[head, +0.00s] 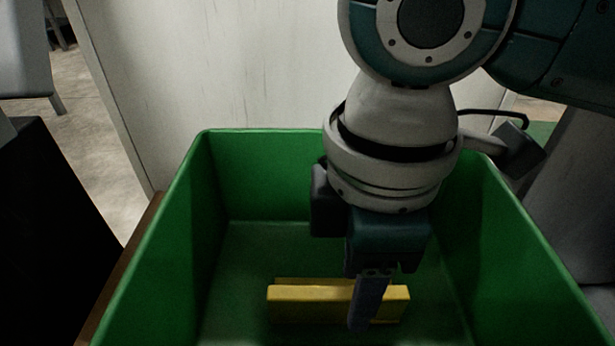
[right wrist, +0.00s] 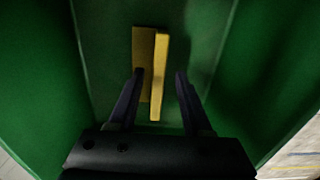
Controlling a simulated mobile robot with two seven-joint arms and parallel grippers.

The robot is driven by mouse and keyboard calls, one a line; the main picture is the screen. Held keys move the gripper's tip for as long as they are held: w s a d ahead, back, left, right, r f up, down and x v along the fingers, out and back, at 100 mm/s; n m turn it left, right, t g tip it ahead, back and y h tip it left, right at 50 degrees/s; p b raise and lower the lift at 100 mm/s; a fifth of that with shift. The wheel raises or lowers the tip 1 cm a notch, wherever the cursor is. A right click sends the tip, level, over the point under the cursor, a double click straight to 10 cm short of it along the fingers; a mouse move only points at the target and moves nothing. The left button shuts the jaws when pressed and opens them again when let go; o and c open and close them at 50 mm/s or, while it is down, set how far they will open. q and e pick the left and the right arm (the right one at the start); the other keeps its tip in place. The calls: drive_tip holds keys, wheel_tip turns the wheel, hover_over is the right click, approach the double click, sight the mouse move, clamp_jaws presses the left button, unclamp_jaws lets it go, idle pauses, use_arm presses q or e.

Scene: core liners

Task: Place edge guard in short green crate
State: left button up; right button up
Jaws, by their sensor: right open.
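The yellow edge guard (head: 310,300) is an L-shaped strip inside the green crate (head: 262,176), low near its floor. It also shows in the right wrist view (right wrist: 160,75), lying lengthwise away from my gripper. My right gripper (head: 366,318) reaches down into the crate above the edge guard and hides part of it in the head view. In the right wrist view my right gripper (right wrist: 158,85) is open, with its two fingers apart on either side of the near end of the edge guard. My left gripper is not in view.
The crate's walls rise on all sides of my right gripper. The crate stands on a brown surface (head: 120,275). A pale panel (head: 230,70) is behind the crate, and a dark block (head: 45,230) is at the left. The visible crate floor around the edge guard is clear.

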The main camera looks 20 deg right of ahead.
wheel_tip(320, 180, up, 8)
drive_tip(key=p, duration=0.4)
drive_tip(key=shift+r+p, duration=0.5)
